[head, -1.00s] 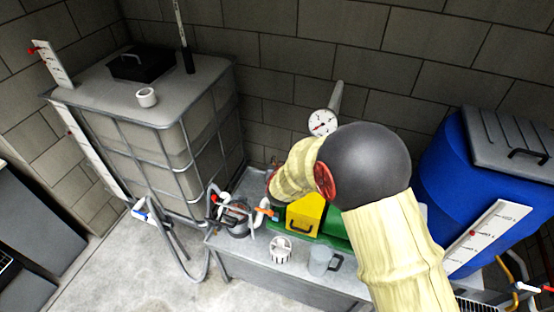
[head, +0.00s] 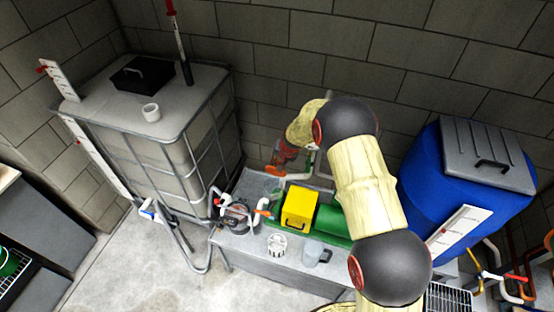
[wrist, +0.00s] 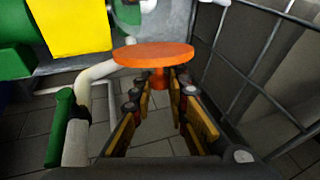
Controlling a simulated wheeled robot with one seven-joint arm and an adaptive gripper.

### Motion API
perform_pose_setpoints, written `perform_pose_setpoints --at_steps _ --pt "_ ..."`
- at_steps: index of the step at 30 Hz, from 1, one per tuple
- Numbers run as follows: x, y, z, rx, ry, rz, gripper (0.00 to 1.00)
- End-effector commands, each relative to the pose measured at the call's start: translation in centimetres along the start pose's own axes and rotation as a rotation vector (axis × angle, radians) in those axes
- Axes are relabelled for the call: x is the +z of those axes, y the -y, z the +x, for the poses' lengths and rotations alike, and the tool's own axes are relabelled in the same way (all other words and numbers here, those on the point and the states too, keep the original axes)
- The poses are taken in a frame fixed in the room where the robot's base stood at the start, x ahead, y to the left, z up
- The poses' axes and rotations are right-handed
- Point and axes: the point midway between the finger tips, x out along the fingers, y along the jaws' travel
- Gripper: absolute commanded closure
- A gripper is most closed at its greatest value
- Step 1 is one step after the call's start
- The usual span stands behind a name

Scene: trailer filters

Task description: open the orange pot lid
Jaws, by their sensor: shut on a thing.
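In the wrist view the orange lid (wrist: 153,54) is a flat round disc with a short stem. My gripper (wrist: 160,84) is shut on that stem, one finger on each side, with the disc beyond the fingertips. In the head view my gripper (head: 284,160) is behind the bench near the wall, with the orange lid (head: 273,171) at its tip. The lid's underside and any contact with the white pipe are hard to tell. A dark round pot (head: 236,220) stands on the bench at lower left of the gripper, apart from the lid.
A yellow box (head: 299,207) and green pump body (head: 332,222) stand on the bench. White pipes (wrist: 97,73) run close to the gripper. A white strainer cup (head: 277,245) and clear jug (head: 313,253) are at the front. A caged tank (head: 185,150) is left, a blue barrel (head: 440,190) right.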

Motion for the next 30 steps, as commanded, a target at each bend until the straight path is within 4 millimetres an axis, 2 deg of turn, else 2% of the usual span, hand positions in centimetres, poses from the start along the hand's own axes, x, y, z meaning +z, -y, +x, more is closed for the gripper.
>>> perform_pose_setpoints --at_steps 20,21,30 --pt "-0.43 -0.08 0.30 0.000 0.052 0.018 1.00" --pt "-0.43 -0.08 0.30 0.000 0.052 0.018 0.83" --pt "-0.40 -0.07 0.27 0.000 0.053 0.018 0.66"
